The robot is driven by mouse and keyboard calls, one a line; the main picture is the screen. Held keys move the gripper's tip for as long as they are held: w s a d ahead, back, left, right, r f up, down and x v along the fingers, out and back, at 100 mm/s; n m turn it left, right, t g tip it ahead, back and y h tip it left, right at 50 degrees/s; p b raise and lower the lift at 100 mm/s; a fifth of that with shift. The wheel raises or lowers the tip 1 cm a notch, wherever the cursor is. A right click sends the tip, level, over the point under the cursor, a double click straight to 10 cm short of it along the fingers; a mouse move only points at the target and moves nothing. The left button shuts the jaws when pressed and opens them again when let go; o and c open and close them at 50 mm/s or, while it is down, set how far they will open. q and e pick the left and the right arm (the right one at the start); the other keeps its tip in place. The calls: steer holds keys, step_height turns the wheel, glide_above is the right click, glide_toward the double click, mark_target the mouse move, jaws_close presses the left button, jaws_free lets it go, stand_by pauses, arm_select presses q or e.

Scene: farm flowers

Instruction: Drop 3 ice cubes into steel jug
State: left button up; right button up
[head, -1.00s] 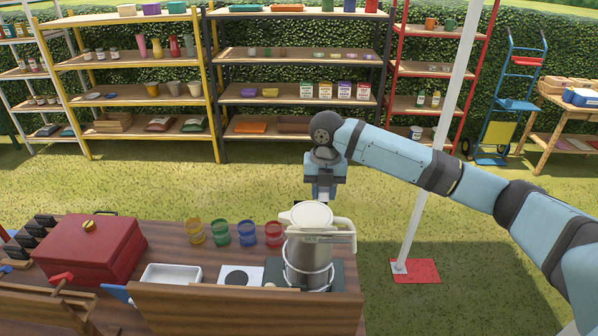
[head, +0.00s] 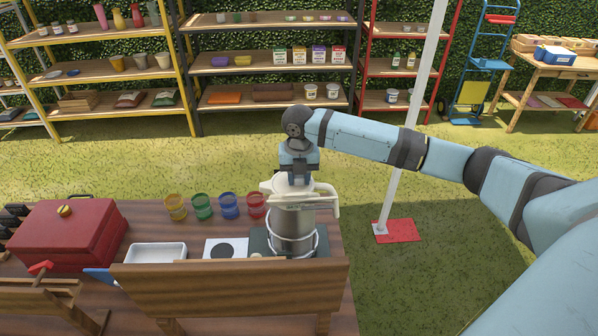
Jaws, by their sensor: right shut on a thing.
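The steel jug (head: 294,228) stands upright at the right end of the wooden table. No ice cubes can be made out. My left gripper is not in view.
A white tray (head: 155,253), a red box (head: 66,236) and coloured jars, one of them blue (head: 229,206), stand on the table. A wooden board (head: 230,284) rises in front of the jug. A white pole (head: 408,150) stands right of it. Shelves line the hedge.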

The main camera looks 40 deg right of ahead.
steer(key=o, duration=1)
steer(key=shift+w, duration=0.1)
steer(key=shift+r, duration=0.45)
step_height(320, 180, up, 13)
steer(key=shift+f+b, duration=0.1)
steer(key=shift+b, duration=1.15)
